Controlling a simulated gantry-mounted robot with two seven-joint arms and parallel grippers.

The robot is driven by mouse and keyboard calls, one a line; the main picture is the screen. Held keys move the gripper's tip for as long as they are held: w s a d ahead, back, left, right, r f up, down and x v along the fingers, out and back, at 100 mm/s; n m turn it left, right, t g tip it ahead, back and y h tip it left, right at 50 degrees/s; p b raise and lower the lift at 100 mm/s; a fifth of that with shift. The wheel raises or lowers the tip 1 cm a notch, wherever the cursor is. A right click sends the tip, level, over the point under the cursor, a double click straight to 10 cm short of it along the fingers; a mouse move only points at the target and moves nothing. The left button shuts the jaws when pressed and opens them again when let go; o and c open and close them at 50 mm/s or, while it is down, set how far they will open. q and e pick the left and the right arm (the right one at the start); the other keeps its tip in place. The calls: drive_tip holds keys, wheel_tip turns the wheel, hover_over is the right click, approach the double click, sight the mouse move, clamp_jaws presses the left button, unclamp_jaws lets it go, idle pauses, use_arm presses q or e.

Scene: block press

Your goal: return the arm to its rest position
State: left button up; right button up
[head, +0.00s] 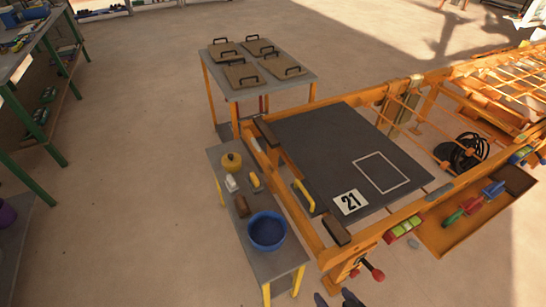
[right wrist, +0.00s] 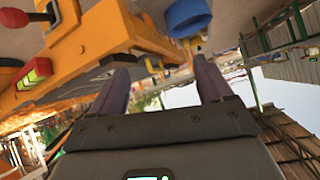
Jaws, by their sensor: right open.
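My right gripper (head: 336,298) shows only as two dark fingertips at the bottom edge of the head view, in front of the orange press frame. In the right wrist view the right gripper (right wrist: 162,82) has its two fingers spread wide with nothing between them. It is apart from the press and the tables. The rest of the right arm is out of the head view. My left gripper is in neither view.
The orange press frame (head: 372,240) holds a dark plate (head: 325,150) marked 21. A side table (head: 284,277) bears a blue bowl (head: 267,231) and several small things.

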drive_tip(key=s+d+r+n+g+h+p, duration=0.1)
drive_tip(key=s+d+r+n+g+h, duration=0.2)
drive_tip(key=s+g, duration=0.55)
wheel_tip(320, 180, up, 38)
drive_tip(key=s+m+t+p, duration=0.1)
drive_tip(key=p, duration=3.6)
drive_tip(key=shift+s+y, duration=0.25)
drive_tip(key=shift+y, duration=0.15)
drive_tip(key=shift+t, duration=0.25)
wheel_tip(320, 180, down, 74)
drive_tip(key=b, duration=7.4)
